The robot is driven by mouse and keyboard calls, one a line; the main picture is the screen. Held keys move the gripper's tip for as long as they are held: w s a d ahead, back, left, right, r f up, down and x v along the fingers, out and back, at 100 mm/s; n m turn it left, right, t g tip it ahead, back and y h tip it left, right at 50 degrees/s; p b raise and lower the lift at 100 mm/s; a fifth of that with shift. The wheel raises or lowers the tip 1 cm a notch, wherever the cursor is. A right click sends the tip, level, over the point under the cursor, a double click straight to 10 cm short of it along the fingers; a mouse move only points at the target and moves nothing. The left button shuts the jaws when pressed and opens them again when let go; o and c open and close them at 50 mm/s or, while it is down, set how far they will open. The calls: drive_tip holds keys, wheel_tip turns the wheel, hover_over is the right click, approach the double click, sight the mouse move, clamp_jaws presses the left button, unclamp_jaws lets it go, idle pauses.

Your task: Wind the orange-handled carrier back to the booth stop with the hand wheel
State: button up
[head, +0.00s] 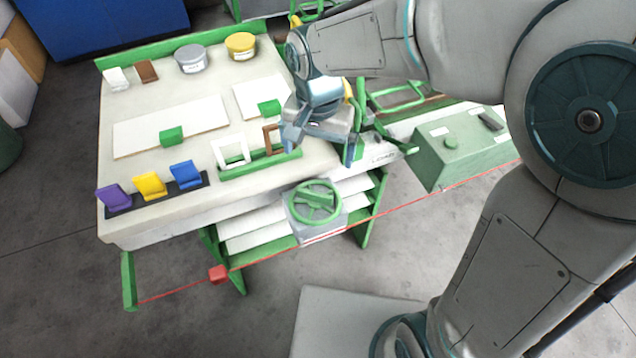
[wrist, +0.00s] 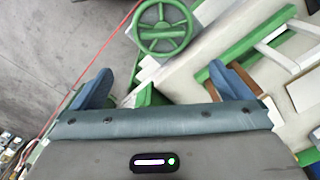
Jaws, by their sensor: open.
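The green hand wheel (head: 315,202) sits on a grey box at the front edge of the bench. It also shows at the top of the wrist view (wrist: 163,27), ahead of my fingers. My gripper (head: 321,145) is open above the right part of the bench, behind the wheel in the head view, with nothing visible between its fingers. Its two blue fingers (wrist: 164,88) stand wide apart in the wrist view and do not touch the wheel. I cannot make out an orange-handled carrier or the booth stop in either view; my arm hides part of the bench's right side.
A red line with a red block (head: 217,274) runs along the bench front. A green rack (head: 240,170) with white and brown frames is near the wheel. Purple, yellow and blue pieces stand on a dark strip (head: 152,195). A green box (head: 460,150) is at right.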

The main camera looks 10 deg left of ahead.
sight(316, 193)
drive_tip(key=f, duration=0.4)
drive_tip(key=f+b, duration=0.1)
drive_tip(key=f, duration=0.9)
drive_tip(key=shift+a+f, duration=0.2)
drive_tip(key=shift+a, duration=0.15)
drive_tip(key=c, duration=1)
